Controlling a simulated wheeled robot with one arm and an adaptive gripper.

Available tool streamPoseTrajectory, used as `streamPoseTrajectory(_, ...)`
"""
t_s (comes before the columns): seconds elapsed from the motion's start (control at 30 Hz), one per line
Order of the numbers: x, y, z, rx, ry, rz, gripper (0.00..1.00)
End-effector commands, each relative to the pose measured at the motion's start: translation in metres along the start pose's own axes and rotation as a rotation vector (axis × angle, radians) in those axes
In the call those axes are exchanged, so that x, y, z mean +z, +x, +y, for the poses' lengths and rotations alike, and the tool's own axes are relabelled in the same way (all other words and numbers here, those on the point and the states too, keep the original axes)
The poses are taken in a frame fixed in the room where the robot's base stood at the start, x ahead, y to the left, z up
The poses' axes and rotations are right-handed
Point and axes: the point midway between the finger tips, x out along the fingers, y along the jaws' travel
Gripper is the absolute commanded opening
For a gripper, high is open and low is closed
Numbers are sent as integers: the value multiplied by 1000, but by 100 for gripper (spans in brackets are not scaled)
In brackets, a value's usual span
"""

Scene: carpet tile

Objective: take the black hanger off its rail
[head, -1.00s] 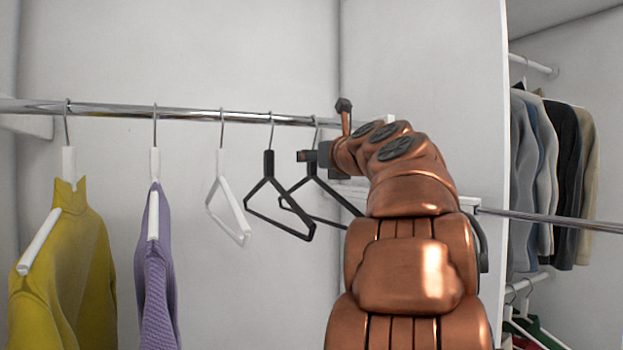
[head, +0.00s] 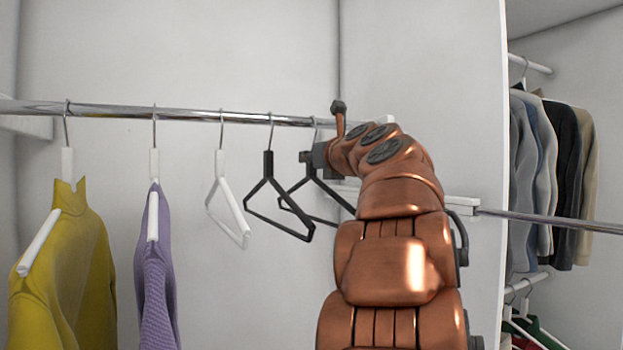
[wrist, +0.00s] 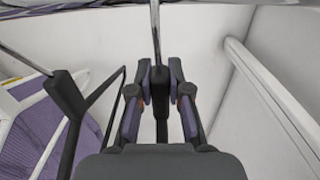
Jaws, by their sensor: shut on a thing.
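Two black hangers hang at the right of the chrome rail (head: 190,113). My gripper (head: 308,157) is at the neck of the right black hanger (head: 322,190), just below its hook. In the wrist view, my gripper (wrist: 160,88) has its fingers shut on either side of this hanger's dark neck (wrist: 161,78), with the metal hook rising above. In the head view the hook still reaches up to the rail. My arm hides the hanger's right part. The other black hanger (head: 268,165) hangs just left, apart from my gripper; it also shows in the wrist view (wrist: 66,92).
Left along the rail hang an empty white hanger (head: 219,165), a purple garment (head: 157,260) and a yellow garment (head: 75,255) on white hangers. A white side panel (head: 430,80) is close on the right. More clothes (head: 565,180) hang beyond it.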

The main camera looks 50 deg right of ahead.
Motion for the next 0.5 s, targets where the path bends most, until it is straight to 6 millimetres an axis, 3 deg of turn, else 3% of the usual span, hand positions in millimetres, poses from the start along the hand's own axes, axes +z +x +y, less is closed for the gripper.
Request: streamPoseTrajectory(0.5, 6, 0, 0, 0, -1, -1, 0)
